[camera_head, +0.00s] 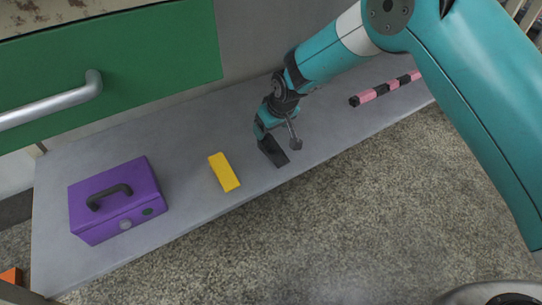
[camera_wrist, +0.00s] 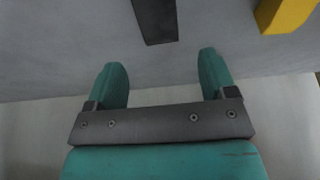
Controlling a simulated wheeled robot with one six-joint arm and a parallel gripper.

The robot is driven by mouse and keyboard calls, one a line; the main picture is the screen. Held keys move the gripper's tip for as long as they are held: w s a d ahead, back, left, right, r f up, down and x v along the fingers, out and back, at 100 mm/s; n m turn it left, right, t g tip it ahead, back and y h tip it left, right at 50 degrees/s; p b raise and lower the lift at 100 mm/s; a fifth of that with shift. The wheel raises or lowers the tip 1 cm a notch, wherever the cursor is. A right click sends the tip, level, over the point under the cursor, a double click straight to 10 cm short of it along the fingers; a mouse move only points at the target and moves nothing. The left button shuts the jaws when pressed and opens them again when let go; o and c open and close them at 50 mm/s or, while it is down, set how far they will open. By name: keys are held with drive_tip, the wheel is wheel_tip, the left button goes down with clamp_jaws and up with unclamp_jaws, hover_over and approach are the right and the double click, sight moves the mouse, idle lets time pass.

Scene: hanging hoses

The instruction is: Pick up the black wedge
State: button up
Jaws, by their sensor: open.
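The black wedge (camera_head: 273,151) lies on the grey shelf beside my gripper in the head view. In the wrist view the black wedge (camera_wrist: 156,20) is at the top centre, beyond the fingertips and roughly in line with the gap between them. My gripper (camera_wrist: 162,75) is open, with its two teal fingers apart and nothing between them. In the head view my gripper (camera_head: 262,128) is low over the shelf, just above and left of the wedge, and partly hides it. I cannot tell whether it touches the wedge.
A yellow block (camera_head: 224,172) lies left of the wedge. A purple box (camera_head: 118,205) with a black handle stands farther left on the grey shelf (camera_head: 185,215). A pink and black striped bar (camera_head: 384,89) lies right. A green drawer (camera_head: 150,55) with a metal handle overhangs behind.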

sight(266, 138)
drive_tip(key=b+x, duration=0.1)
drive_tip(key=x, duration=0.1)
drive_tip(key=shift+w+f, duration=0.1)
drive_tip(key=shift+f, duration=0.25)
drive_tip(key=b+x, duration=0.4)
drive_tip(key=shift+a+f+b, duration=0.15)
drive_tip(key=shift+f+b, duration=0.2)
drive_tip(key=shift+f, duration=0.15)
drive_tip(key=shift+w+r, duration=0.1)
drive_tip(key=shift+c, duration=0.3)
drive_tip(key=c, duration=1)
